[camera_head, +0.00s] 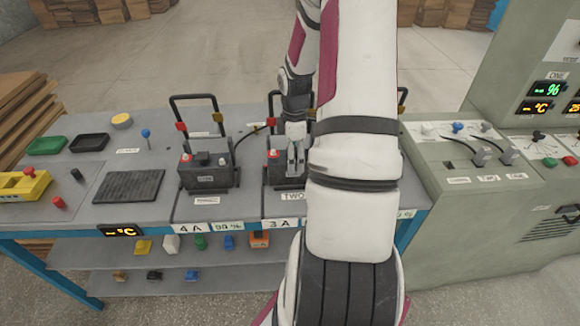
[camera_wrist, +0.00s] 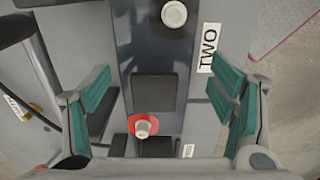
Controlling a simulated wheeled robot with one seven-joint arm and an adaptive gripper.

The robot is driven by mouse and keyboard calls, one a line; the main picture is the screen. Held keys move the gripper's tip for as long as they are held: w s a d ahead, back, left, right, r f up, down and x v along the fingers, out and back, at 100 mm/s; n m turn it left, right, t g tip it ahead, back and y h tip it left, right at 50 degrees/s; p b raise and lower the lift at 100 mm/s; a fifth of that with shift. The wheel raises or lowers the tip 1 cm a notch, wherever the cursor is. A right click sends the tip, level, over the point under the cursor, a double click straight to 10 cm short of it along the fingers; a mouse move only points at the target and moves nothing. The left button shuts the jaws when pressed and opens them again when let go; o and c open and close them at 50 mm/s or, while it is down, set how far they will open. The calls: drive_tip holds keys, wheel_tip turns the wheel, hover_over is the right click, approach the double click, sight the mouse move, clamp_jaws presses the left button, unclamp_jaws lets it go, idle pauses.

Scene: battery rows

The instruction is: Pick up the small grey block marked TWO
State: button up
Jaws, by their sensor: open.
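A dark grey battery-like block (camera_head: 275,172) stands on the bench behind a white label reading TWO (camera_head: 292,196). My arm hides its right side. In the wrist view the block (camera_wrist: 185,75) runs between my fingers, with a red-ringed metal post (camera_wrist: 143,125), a pale post (camera_wrist: 174,14) and a raised dark square on top. The TWO label (camera_wrist: 208,48) lies beside it. My gripper (camera_head: 295,152) is above the block, fingers pointing down. Contact cannot be made out.
A similar block (camera_head: 208,172) with a black handle frame stands to the left. A dark ribbed mat (camera_head: 129,186), trays and a yellow box (camera_head: 22,187) lie further left. A grey console (camera_head: 470,175) stands to the right. A black bar frame rises behind the TWO block.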

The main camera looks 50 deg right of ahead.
drive_tip(key=f, duration=0.5)
drive_tip(key=shift+w+f, duration=0.15)
drive_tip(key=shift+w, duration=0.2)
drive_tip(key=c, duration=1.8)
clamp_jaws()
drive_tip(key=shift+d, duration=0.1)
